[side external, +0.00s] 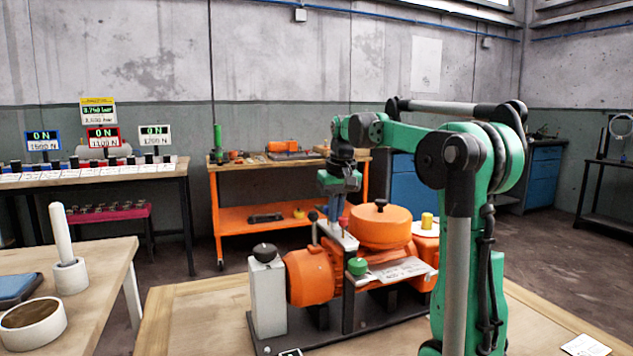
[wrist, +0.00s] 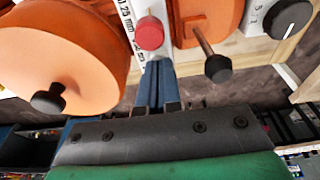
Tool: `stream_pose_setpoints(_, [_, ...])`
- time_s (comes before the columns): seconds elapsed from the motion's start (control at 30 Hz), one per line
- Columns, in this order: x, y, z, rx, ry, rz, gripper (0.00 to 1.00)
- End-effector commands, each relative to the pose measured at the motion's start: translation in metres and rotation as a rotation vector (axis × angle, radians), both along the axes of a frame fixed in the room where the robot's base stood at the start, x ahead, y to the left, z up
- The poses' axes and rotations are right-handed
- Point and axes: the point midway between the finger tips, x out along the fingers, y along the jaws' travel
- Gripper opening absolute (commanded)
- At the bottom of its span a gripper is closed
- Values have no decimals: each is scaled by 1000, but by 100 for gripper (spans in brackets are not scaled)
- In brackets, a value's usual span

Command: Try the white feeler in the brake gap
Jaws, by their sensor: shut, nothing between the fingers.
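A white piece marked 0.25 mm, which looks like the feeler, shows in the wrist view (wrist: 148,10) and on top of the orange machine in the side view (side external: 337,235). A red knob (wrist: 150,33) sits on it. My gripper (wrist: 155,66) is shut and empty, its blue fingertips just below the red knob in the wrist picture. In the side view my gripper (side external: 344,205) hangs over the machine, close above the red knob. I cannot tell whether they touch. The orange motor body (side external: 310,274) stands on a dark base. I cannot make out the brake gap.
An orange drum (side external: 381,228) with a black knob stands close to my gripper. A lever with a black ball (wrist: 218,68) rises nearby. A grey box (side external: 267,295) with a black dial and a green knob (side external: 357,267) are on the machine. Bare wood (side external: 185,310) lies left.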

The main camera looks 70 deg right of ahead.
Motion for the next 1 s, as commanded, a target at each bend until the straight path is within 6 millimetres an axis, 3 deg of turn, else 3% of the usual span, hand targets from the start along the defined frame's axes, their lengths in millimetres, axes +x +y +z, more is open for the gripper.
stream_pose_setpoints(0.17, [0,0,6,0,0,0,0])
stream_pose_setpoints(0.8, [0,0,63,0,0,0,0])
stream_pose_setpoints(1.0, [0,0,70,0,0,0,0])
